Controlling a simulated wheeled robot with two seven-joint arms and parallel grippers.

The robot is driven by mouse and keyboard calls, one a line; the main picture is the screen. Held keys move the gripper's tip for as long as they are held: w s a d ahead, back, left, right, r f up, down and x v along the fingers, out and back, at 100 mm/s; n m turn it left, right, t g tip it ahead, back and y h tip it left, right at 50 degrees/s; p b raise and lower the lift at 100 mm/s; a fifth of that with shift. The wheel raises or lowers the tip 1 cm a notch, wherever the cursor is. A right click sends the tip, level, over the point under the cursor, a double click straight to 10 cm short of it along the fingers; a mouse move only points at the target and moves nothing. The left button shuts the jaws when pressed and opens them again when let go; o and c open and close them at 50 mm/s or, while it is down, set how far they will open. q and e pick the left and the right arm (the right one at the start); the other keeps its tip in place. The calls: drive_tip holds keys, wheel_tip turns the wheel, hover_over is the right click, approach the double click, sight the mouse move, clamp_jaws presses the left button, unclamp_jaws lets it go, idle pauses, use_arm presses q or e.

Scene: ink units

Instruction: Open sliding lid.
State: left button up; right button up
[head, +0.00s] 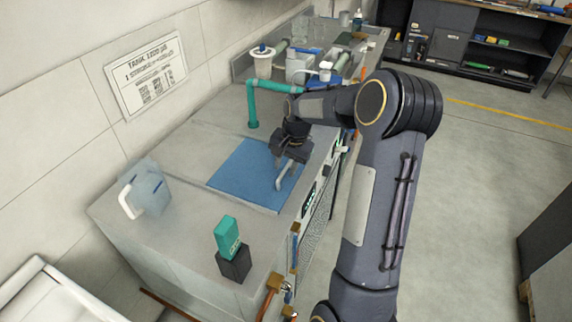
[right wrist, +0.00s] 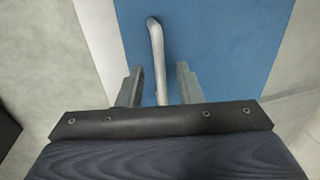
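The sliding lid is a flat blue panel (head: 238,172) set in the top of the grey tank unit. A pale grey bar handle (head: 281,183) stands on its right part. My right gripper (head: 287,160) is over the handle, pointing down. In the right wrist view, the handle (right wrist: 157,50) runs between the two fingers of my gripper (right wrist: 160,82), with a gap on each side. The fingers are open, and the blue lid (right wrist: 215,45) lies beneath them. Whether the fingers reach down to the bar's height is hard to tell. My left gripper is not in view.
A teal pipe (head: 251,102) stands behind the lid. A clear jug (head: 148,190) and a teal-and-black block (head: 230,250) stand on the near top. A wall sign (head: 147,74) hangs at left. The unit's grey top (head: 180,157) left of the lid is clear.

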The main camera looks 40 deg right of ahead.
clamp_jaws()
drive_tip(key=w+a+p, duration=0.1)
drive_tip(key=w+a, duration=0.2)
drive_tip(key=w, duration=0.3)
drive_tip(key=w+a+p, duration=0.2)
drive_tip(key=w+a, duration=0.1)
drive_tip(key=w, duration=0.2)
drive_tip(key=w+a+p, duration=0.1)
drive_tip(key=w+a, duration=0.2)
drive_tip(key=w, duration=0.3)
drive_tip(key=shift+w+a+p, duration=0.1)
drive_tip(key=shift+w+p, duration=0.25)
drive_tip(key=shift+p, duration=0.05)
unclamp_jaws()
wheel_tip(320, 180, up, 8)
drive_tip(key=s+b, duration=0.1)
drive_tip(key=shift+s+d+f, duration=0.15)
drive_tip(key=shift+s+d, duration=0.05)
drive_tip(key=shift+d, duration=0.2)
